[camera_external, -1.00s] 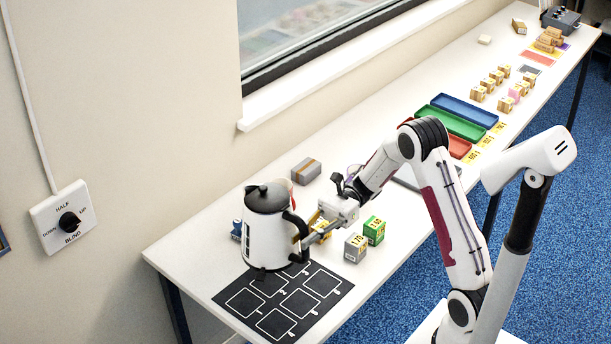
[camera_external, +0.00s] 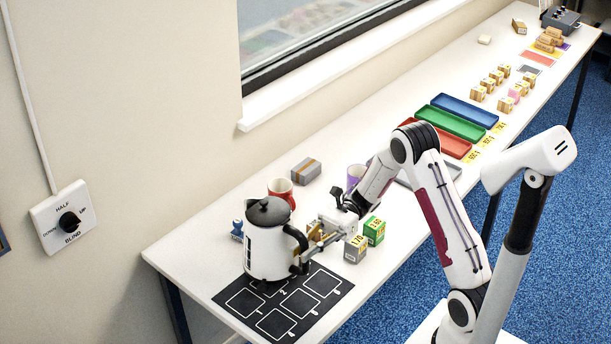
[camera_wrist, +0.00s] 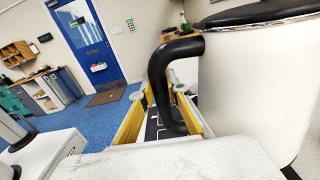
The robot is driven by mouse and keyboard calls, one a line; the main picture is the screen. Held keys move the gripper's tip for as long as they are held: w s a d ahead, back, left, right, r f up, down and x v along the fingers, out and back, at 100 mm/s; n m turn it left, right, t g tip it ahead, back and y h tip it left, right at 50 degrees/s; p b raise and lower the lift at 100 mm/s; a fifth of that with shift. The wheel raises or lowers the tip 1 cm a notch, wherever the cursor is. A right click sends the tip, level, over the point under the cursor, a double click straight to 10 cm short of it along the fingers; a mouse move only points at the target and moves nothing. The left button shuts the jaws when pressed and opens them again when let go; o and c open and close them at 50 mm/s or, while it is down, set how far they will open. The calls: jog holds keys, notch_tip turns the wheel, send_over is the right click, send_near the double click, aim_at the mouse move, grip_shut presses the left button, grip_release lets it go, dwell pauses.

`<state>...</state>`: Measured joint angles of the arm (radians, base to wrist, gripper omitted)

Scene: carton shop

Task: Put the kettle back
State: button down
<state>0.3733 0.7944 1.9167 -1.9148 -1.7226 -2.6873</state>
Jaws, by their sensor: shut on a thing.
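The white kettle (camera_external: 266,243) with a black lid and black handle is upright at the far edge of the black mat (camera_external: 325,283) with white outlined squares. Its base is at or just above the mat; I cannot tell if it touches. My gripper (camera_external: 307,246) is shut on the kettle's handle from the right. In the wrist view the black handle (camera_wrist: 160,85) passes between the yellow-edged fingers of my gripper (camera_wrist: 163,110), and the kettle body (camera_wrist: 252,85) fills the right side.
A red mug (camera_external: 281,190) and a blue item (camera_external: 237,229) stand behind the kettle. A purple cup (camera_external: 355,174), a grey box (camera_external: 306,171), and grey (camera_external: 355,249) and green (camera_external: 374,231) blocks are near my gripper. Coloured trays (camera_external: 450,124) lie farther along. The mat's front squares are clear.

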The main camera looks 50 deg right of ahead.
jog(key=shift+f, duration=1.6)
jog(key=c, duration=2)
grip_release()
jog(key=shift+f, duration=0.1)
jog(key=shift+d, duration=6)
